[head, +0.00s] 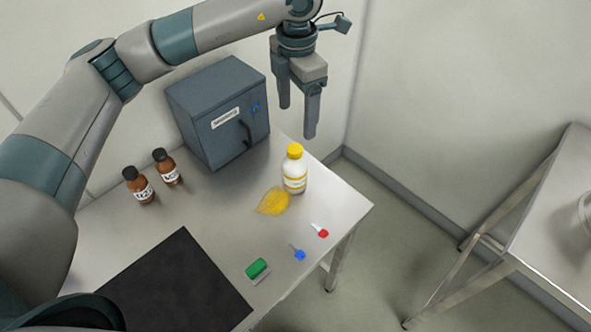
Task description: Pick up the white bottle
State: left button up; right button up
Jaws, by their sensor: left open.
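The white bottle (295,174) has a yellow cap and a yellow-marked label. It stands upright near the right end of the metal table (335,205). My left gripper (298,120) hangs above and behind the bottle with its two fingers pointing down. It is open and empty, and apart from the bottle. My right gripper is not in view.
A grey-blue cabinet (205,100) stands at the back. Two brown bottles (139,187) (167,168) are left of it. A yellow leaf-shaped item (272,202) lies beside the white bottle. Red (322,233), blue (299,254) and green (257,268) items and a black mat (175,285) lie in front.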

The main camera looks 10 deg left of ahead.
aim_at(297, 148)
pick_arm(q)
notch_tip(297, 148, down, 11)
jog(key=p, duration=0.5)
jog(key=shift+f, duration=0.15)
jog(key=shift+w+f, duration=0.1)
jog(key=shift+f, duration=0.45)
